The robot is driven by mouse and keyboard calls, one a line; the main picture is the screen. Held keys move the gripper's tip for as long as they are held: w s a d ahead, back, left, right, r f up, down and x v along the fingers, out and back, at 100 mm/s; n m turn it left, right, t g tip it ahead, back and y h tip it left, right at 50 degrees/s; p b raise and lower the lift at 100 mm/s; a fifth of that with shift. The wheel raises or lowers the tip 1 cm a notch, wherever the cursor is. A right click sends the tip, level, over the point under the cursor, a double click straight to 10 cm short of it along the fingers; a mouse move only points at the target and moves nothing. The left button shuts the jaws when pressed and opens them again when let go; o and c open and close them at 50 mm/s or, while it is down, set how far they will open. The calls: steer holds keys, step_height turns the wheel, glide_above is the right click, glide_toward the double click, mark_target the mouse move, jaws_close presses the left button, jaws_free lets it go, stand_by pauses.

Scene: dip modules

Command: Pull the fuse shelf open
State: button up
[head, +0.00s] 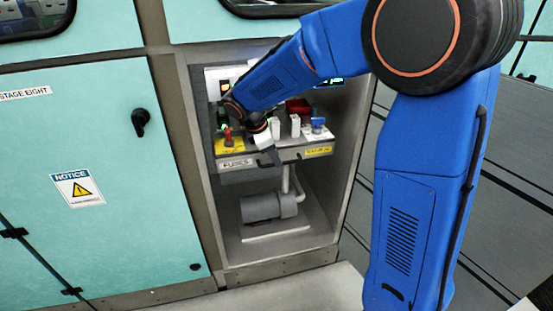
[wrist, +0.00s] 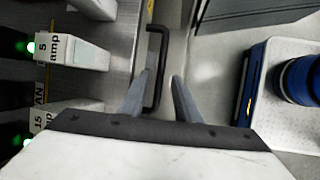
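The fuse shelf (head: 288,156) sits in an open recess of the cabinet, with a "FUSES" label on its front edge. Its handle is a black bar (wrist: 163,60) on the shelf front in the wrist view. My gripper (head: 268,152) is at the shelf's front edge in the head view, its fingers hard to make out there. In the wrist view my gripper (wrist: 161,76) is open, with one finger on each side of the black bar. A gap shows between the bar and the right finger; whether the left finger touches it is unclear.
White fuses (wrist: 75,52) with amp labels and green lights stand on the shelf, left of the fingers. A grey motor-like unit (head: 268,206) with a pipe sits below the shelf. The recess walls are close on both sides. A teal door (head: 85,150) is at left.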

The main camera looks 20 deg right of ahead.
steer(key=shift+x, duration=1)
jaws_close()
